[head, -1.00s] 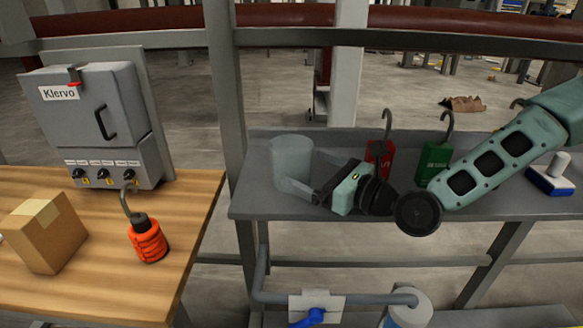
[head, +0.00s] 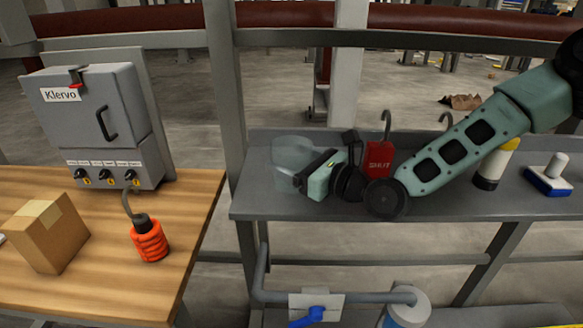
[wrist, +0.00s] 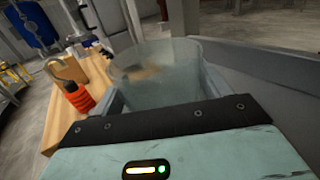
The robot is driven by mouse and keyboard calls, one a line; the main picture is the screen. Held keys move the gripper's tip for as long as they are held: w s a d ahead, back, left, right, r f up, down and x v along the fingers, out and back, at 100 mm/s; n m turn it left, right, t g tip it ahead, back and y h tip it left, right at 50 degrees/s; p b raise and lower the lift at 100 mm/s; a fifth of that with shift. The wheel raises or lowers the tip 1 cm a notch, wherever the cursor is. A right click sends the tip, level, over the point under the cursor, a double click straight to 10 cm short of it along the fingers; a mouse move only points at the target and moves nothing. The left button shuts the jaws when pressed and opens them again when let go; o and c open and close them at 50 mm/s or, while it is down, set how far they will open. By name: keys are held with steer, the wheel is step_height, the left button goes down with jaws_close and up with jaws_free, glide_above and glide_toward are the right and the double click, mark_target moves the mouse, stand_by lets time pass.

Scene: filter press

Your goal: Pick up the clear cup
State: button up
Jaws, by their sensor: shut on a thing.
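The clear cup (head: 288,151) is at the left end of the grey metal shelf, a translucent, pale cylinder. My gripper (head: 296,180) reaches it from the right and is shut on it. In the wrist view the cup (wrist: 165,85) stands between the two fingers of my gripper (wrist: 168,95), its open rim toward the camera. The cup looks upright. Its lower part is partly hidden by my gripper, so I cannot tell whether its base touches the shelf.
A wooden table (head: 105,285) is at left.

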step_height(320, 180, up, 10)
stand_by(0.6)
